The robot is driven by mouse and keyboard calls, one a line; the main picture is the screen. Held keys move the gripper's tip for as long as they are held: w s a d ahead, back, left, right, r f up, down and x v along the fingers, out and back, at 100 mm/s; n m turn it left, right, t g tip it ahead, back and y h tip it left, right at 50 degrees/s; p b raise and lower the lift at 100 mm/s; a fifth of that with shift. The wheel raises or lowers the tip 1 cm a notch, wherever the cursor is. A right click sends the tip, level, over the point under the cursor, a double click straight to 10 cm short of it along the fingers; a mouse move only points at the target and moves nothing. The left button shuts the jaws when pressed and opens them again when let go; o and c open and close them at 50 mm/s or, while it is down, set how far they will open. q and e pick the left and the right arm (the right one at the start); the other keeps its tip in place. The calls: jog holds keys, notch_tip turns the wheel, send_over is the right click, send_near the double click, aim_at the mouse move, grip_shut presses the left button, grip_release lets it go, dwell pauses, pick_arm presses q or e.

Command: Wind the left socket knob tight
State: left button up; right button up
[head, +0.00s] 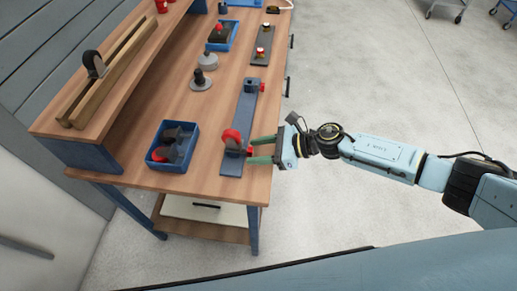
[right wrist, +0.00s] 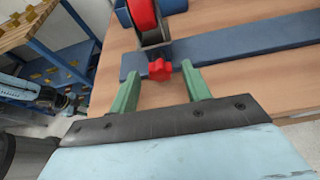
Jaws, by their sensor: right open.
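A long blue-grey bar (head: 243,117) lies on the wooden bench, with a socket at each end. The near socket holds a red disc (head: 231,136) standing upright, which also shows in the right wrist view (right wrist: 142,14). Its red star-shaped knob (right wrist: 160,70) sticks out of the side of the socket. My right gripper (head: 249,150) is open, its green fingers on either side of this knob, with gaps visible in the right wrist view. My left gripper is out of view.
A blue bin (head: 155,165) with dark and red parts stands left of the bar. A raised shelf runs along the left. The floor right of the bench is open.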

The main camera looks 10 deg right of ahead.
jog(key=c, duration=1)
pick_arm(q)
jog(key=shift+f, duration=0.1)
pick_arm(e)
jog(key=shift+w+f+m+g+y+b, duration=0.15)
jog(key=shift+m+g+b, duration=0.25)
jog(key=shift+m+b, duration=0.2)
jog(key=shift+w+m+g+y+b, duration=0.15)
jog(key=shift+m+g+b, duration=0.25)
jog(key=shift+m+b, duration=0.2)
jog(key=shift+s+m, duration=0.1)
jog(key=shift+m, duration=0.2)
jog(key=shift+m+g+y+b, duration=0.4)
jog(key=shift+m+g+b, duration=0.25)
jog(key=shift+b, duration=0.3)
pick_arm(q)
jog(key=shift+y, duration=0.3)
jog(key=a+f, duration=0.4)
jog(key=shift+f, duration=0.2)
pick_arm(e)
jog(key=shift+m, duration=0.25)
